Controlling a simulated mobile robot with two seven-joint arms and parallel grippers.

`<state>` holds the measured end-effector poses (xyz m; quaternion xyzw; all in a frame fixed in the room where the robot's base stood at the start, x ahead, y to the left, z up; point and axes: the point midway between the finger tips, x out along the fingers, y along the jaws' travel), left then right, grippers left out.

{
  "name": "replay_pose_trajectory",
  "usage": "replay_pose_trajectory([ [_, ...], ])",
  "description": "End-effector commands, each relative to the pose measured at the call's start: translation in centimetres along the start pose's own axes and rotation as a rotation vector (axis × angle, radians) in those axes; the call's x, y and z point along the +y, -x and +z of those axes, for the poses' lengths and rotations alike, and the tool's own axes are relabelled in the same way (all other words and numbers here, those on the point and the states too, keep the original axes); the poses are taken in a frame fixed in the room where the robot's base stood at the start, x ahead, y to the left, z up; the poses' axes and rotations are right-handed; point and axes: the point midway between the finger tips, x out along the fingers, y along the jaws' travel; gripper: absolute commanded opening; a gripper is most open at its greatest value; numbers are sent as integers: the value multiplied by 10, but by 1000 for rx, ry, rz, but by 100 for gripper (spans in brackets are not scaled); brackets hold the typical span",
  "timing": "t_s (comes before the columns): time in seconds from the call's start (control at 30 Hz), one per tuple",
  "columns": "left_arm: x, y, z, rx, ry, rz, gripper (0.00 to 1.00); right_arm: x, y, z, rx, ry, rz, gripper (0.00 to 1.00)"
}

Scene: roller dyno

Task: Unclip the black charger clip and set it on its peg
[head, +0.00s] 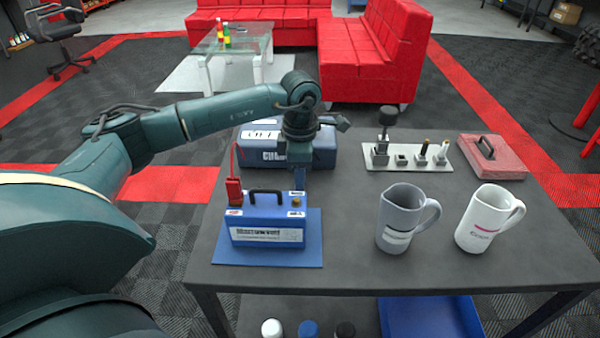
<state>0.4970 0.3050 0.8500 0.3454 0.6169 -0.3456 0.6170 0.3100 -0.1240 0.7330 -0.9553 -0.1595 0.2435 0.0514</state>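A blue battery (266,218) with a black carry handle stands on a blue mat on the grey table. A red clip (234,190) sits at its left terminal. A bare brass-coloured post (296,203) shows at its right end. My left gripper (299,182) points down just behind that right end, and its fingertips are partly hidden. I cannot tell whether it is open or holds anything. I cannot make out the black charger clip for certain. A light stand (432,166) at the back right carries several small posts and a dark, round-topped piece (387,117). My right gripper is not in view.
A dark blue charger box (322,150) stands behind the battery, partly hidden by my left arm. A grey mug (400,218) and a white mug (484,218) stand at the right front. A red case (493,160) lies at the back right. The table's front middle is clear.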

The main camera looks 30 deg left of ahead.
Motion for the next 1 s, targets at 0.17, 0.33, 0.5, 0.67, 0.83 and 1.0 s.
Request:
replay_pose_trajectory([
  [0.17, 0, 0, 0, 0, 0, 0, 41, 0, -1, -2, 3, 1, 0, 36],
  [0.33, 0, 0, 0, 0, 0, 0, 41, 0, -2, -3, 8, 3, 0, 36],
  [0.5, 0, 2, 0, -1, 0, 1, 41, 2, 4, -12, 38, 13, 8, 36],
  [0.67, 1, 40, 1, -4, 0, 5, 41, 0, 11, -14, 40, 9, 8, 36],
  [0.83, 1, 80, 1, -4, 0, 5, 41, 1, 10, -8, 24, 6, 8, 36],
  [1.0, 0, 112, 0, -2, 0, 3, 41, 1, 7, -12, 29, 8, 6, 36],
])
